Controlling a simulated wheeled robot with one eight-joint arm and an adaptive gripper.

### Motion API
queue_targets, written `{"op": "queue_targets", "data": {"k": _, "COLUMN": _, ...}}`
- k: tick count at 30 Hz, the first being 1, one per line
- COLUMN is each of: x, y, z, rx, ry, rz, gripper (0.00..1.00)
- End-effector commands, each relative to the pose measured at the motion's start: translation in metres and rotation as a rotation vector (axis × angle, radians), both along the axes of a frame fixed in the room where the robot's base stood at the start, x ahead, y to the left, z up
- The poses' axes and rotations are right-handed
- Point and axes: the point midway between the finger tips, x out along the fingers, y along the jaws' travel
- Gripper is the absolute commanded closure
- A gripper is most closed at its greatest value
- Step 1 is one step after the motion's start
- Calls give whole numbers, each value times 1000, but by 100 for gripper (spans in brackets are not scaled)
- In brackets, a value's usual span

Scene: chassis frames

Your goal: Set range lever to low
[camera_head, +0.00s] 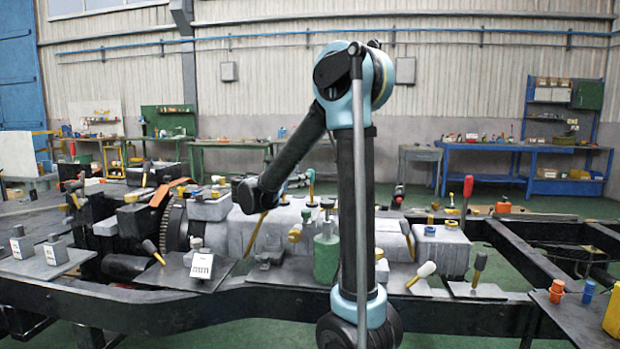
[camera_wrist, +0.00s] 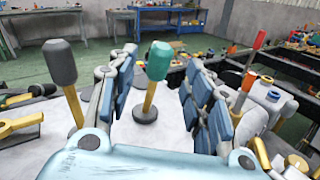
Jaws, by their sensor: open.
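A lever with a teal knob (camera_wrist: 159,60) and a yellow shaft stands near-upright from a dark round base on the pale housing (camera_wrist: 190,137). In the head view its teal knob (camera_head: 311,175) shows just right of my gripper (camera_head: 293,183). In the wrist view my gripper (camera_wrist: 160,75) is open, its blue-padded fingers on either side of this lever. I see no contact; whether the knob is between the fingertips or just beyond is unclear. A dark-knobbed lever (camera_wrist: 61,62) stands left of the fingers. No readable label tells which is the range lever.
A red-knobbed lever (camera_wrist: 258,42) stands to the right, also in the head view (camera_head: 468,187). A green cylinder (camera_head: 326,257), several other levers and the dark frame rails (camera_head: 500,318) crowd around. Workbenches stand along the back wall.

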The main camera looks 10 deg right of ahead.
Motion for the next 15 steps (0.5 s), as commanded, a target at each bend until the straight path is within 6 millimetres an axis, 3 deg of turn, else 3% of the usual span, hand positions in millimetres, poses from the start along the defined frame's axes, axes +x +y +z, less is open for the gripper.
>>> {"op": "queue_targets", "data": {"k": 9, "x": 30, "y": -37, "z": 0, "rx": 0, "ry": 0, "rz": -3, "gripper": 54}}
{"op": "queue_targets", "data": {"k": 15, "x": 42, "y": -52, "z": 0, "rx": 0, "ry": 0, "rz": -1, "gripper": 54}}
